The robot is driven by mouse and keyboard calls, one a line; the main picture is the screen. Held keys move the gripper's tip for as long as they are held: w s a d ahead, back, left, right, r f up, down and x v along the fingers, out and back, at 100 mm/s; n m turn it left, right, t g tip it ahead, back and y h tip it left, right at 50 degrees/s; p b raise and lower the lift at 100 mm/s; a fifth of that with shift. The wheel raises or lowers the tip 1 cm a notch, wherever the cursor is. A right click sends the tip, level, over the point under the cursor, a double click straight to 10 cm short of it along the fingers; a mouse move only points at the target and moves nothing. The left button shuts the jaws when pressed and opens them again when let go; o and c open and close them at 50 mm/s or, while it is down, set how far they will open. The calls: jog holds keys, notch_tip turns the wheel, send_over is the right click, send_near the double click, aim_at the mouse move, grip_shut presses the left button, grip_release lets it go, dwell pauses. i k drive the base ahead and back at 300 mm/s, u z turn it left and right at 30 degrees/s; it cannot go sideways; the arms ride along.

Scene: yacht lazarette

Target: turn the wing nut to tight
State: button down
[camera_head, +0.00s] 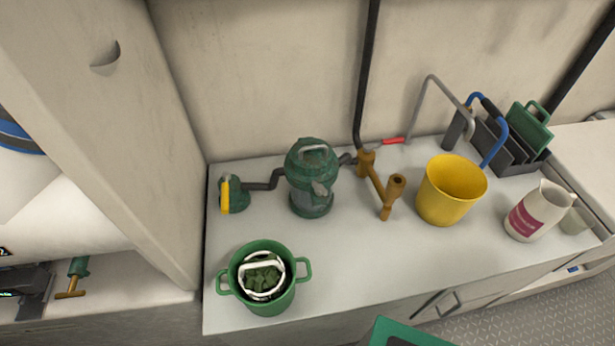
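A dark green strainer housing (311,190) stands upright on the pale counter, with dark hoses meeting it on both sides. Its domed lid (300,160) sits on top. A light grey bar-shaped piece (314,148) lies across the top of the lid and looks like the wing nut; how tight it is cannot be told from here. My gripper is not in view, and nothing touches the housing from above.
A green two-handled bucket (265,306) with a white basket of green matter stands front left. A yellow-handled valve (226,194) is left, a bronze fitting (386,190) right. Further right are a yellow bucket (447,200), white jug (537,212) and dark rack (513,158). The front-middle counter (350,270) is clear.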

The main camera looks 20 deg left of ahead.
aim_at(320, 190)
jog(key=u, duration=0.9)
jog(key=k, duration=0.7)
jog(key=u, duration=0.3)
jog(key=i, duration=0.5)
jog(key=z, duration=0.05)
